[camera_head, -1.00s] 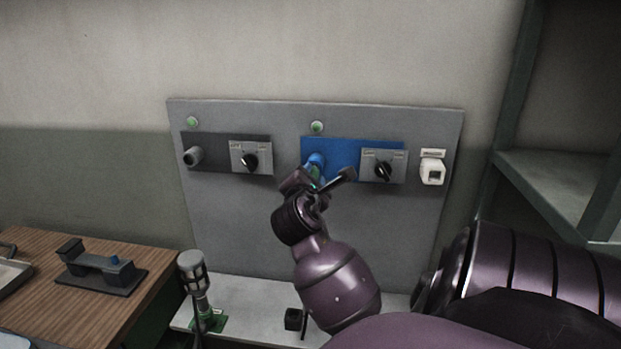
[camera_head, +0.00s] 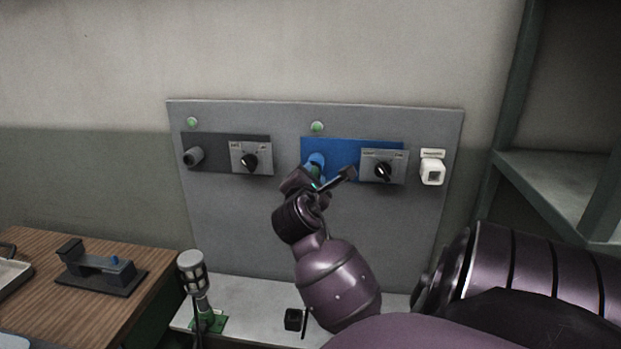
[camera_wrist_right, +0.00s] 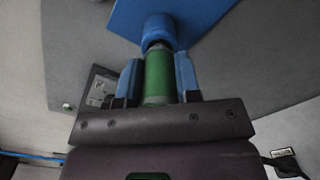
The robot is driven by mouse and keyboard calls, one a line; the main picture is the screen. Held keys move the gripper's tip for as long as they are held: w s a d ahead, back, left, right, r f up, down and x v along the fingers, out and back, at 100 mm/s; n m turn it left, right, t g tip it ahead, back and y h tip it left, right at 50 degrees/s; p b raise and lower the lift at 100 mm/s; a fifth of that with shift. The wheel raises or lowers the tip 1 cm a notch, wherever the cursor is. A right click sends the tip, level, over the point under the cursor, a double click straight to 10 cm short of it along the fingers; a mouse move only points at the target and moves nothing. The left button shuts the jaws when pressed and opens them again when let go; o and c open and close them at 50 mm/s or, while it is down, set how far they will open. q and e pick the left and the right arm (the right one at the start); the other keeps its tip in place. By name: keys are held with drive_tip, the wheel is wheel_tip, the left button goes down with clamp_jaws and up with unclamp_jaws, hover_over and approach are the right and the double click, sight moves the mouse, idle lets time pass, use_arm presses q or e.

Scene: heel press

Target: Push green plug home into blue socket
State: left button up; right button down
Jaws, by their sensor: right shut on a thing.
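The green plug (camera_wrist_right: 158,78) is held between the blue-padded fingers of my right gripper (camera_wrist_right: 158,80) in the wrist view. Its far end meets the blue socket (camera_wrist_right: 158,30), in line with it; a narrow dark band shows at the joint, and how deep the plug sits cannot be told. In the head view the blue socket (camera_head: 316,160) sticks out from the blue plate (camera_head: 345,150) on the grey panel. My right gripper (camera_head: 316,181) reaches up to it from below and hides most of the plug. My left gripper is not in view.
Switch boxes with black knobs stand beside the blue socket (camera_head: 383,167) and the grey socket (camera_head: 194,157). A white fitting (camera_head: 432,170) is at the panel's right. A caged lamp-like thing (camera_head: 194,275) stands on the ledge. A wooden table (camera_head: 120,307) is at left, shelving at right.

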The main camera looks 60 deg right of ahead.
drive_tip(key=shift+w+d, duration=0.2)
drive_tip(key=shift+d, duration=0.25)
drive_tip(key=c, duration=0.7)
unclamp_jaws()
drive_tip(key=shift+c, duration=0.2)
drive_tip(key=b+v, duration=0.1)
drive_tip(key=v, duration=0.9)
drive_tip(key=shift+s+a, duration=0.15)
drive_tip(key=shift+a, duration=0.2)
